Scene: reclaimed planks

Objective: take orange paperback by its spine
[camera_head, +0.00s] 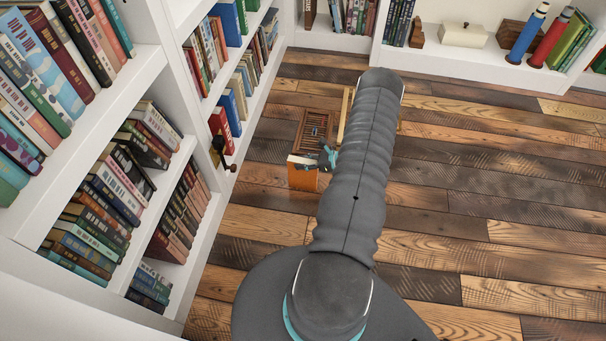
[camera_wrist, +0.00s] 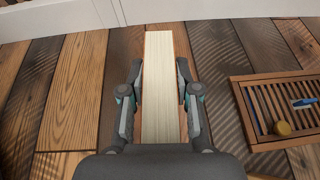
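The orange paperback (camera_head: 303,178) stands upright on the plank floor near the base of the white bookcase, with an orange face towards the camera. In the wrist view its pale page block (camera_wrist: 160,85) points up at the camera, with thin orange cover edges along both sides. My gripper (camera_head: 329,157) is at the right end of the book in the head view, partly hidden by my arm. In the wrist view my gripper (camera_wrist: 160,70) has one finger on each side of the book. A narrow gap seems to show beside each fingertip, so the fingers look open around it.
A brown slatted wooden tray (camera_wrist: 285,105) lies beside the book, holding a blue-and-white brush (camera_wrist: 304,102) and a small yellowish round thing (camera_wrist: 282,128). The white bookcase (camera_head: 255,125) full of books is on the left. The plank floor (camera_head: 500,215) is clear on the right.

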